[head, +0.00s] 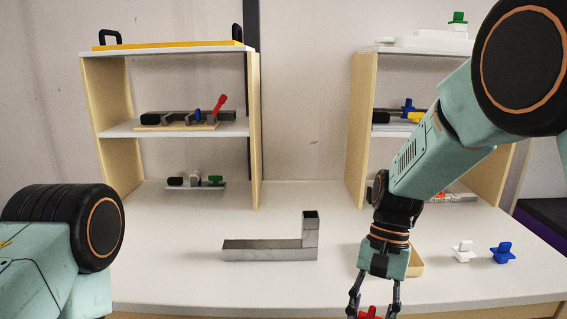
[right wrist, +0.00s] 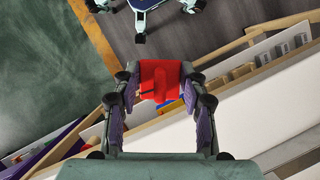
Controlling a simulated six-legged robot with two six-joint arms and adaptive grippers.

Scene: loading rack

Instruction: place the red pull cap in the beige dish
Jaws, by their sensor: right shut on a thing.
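The red pull cap (head: 369,313) is between the fingertips of my right gripper (head: 374,300), at the bottom edge of the head view. In the right wrist view the red cap (right wrist: 160,80) fills the gap between both fingers, and the right gripper is shut on it. The beige dish (head: 417,262) is on the white table, behind and to the right of the gripper in the head view, partly hidden by it. Its inside is mostly hidden. My left arm shows at the left, but its gripper is out of view.
A white cap (head: 463,252) and a blue cap (head: 502,254) stand on the table right of the dish. A grey L-shaped metal piece (head: 270,248) lies mid-table. Shelf units (head: 255,130) with fixtures stand behind. The table's left front is clear.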

